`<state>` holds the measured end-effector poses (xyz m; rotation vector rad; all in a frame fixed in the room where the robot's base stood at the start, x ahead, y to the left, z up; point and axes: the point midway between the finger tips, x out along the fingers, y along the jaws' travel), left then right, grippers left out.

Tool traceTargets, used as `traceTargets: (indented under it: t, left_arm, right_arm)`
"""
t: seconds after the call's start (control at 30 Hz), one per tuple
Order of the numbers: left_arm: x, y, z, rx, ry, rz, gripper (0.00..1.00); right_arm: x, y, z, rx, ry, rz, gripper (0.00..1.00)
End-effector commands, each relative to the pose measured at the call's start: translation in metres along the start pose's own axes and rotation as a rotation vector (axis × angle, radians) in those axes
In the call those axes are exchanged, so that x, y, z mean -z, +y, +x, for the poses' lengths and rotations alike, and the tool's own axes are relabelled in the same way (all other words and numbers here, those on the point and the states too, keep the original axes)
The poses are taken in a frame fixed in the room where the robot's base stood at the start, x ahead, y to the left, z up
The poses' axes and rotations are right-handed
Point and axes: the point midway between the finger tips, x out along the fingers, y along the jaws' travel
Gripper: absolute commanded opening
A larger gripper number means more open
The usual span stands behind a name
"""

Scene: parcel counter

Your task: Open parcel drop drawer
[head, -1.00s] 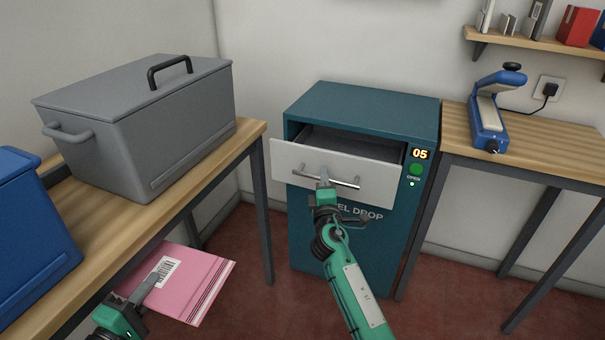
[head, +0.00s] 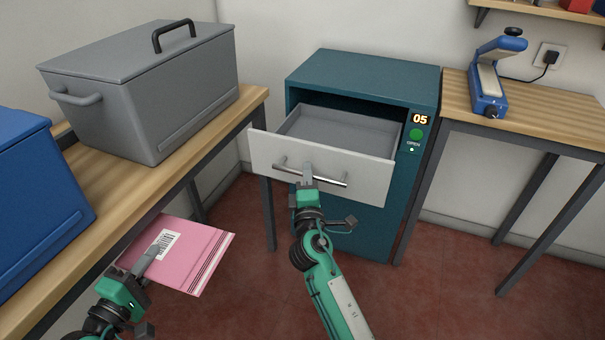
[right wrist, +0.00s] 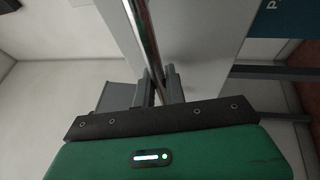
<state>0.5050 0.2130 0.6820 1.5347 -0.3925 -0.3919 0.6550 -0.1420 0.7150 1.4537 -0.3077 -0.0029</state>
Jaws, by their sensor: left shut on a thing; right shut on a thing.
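The teal parcel drop cabinet (head: 425,85) stands against the wall with its drawer (head: 262,152) pulled well out. The drawer has a white front and an empty-looking grey inside. My right gripper (head: 308,177) is shut on the metal bar handle (head: 335,181) of the drawer. In the right wrist view the handle (right wrist: 146,40) runs between the fingers of the gripper (right wrist: 160,85). My left gripper (head: 150,258) is shut on a pink parcel (head: 205,250) with a barcode label and holds it low beside the left table.
A grey lidded bin (head: 130,100) and a blue bin (head: 35,200) stand on the left wooden table (head: 130,205). A right table (head: 545,115) carries a blue sealing device (head: 489,85). The cabinet panel (head: 417,132) shows 05 and a green button. Red floor is clear in front.

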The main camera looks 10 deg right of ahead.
Motion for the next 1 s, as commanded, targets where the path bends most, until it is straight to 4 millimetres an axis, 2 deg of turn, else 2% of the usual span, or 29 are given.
traceTargets:
  t: [0.07, 0.1, 0.2, 0.47, 0.63, 0.77, 1.0]
  left_arm:
    - [0.0, 0.0, 0.0, -0.001, 0.0, 0.0, 0.0]
    - [0.0, 0.0, 0.0, -0.001, 0.0, 0.0, 0.0]
    - [0.0, 0.0, 0.0, 0.0, 0.0, 0.0, 0.0]
    - [0.0, 0.0, 0.0, 0.0, 0.0, 0.0, 0.0]
    - [0.0, 0.0, 0.0, -0.001, 0.0, 0.0, 0.0]
    - [0.0, -0.001, 0.0, 0.0, 0.0, 0.0, 0.0]
    - [0.0, -0.005, 0.0, 0.0, 0.0, 0.0, 0.0]
  right_arm:
    - [0.0, -0.001, 0.0, 0.002, 0.0, 0.0, 0.0]
    - [0.0, -0.001, 0.0, 0.002, 0.0, 0.0, 0.14]
    - [0.0, -0.001, 0.0, 0.001, 0.0, 0.0, 0.34]
    - [0.0, 0.0, 0.0, 0.0, 0.0, 0.0, 0.34]
    - [0.0, -0.001, -0.008, 0.001, 0.0, 0.0, 0.34]
    - [0.0, -0.002, -0.027, 0.003, 0.001, 0.001, 0.34]
    - [0.0, -0.002, -0.074, 0.003, 0.001, 0.0, 0.34]
